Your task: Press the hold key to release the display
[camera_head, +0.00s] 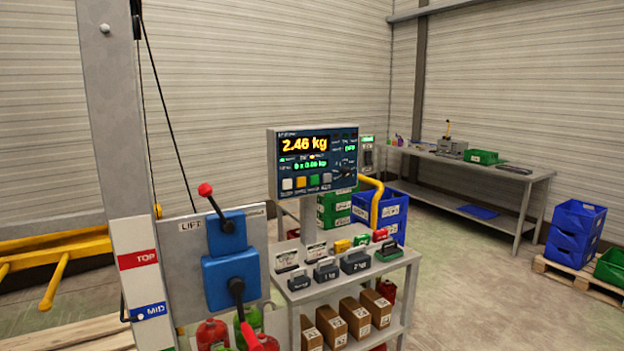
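A display panel (313,161) stands on a post above a grey cart, right of the picture's middle-left. Its screen reads 2.46 kg in yellow, with a smaller green line below. A row of coloured keys (307,182) runs along its lower edge: white, orange, green and grey. The key labels are too small to read, so I cannot tell which is the hold key. Neither of my grippers shows in the head view.
The cart (375,280) carries several weights and small coloured items, with brown boxes below. A lift control plate (222,262) with red-knobbed levers and a grey column (117,130) stand left. A workbench (470,167) and blue bins (575,230) stand right. Floor between is clear.

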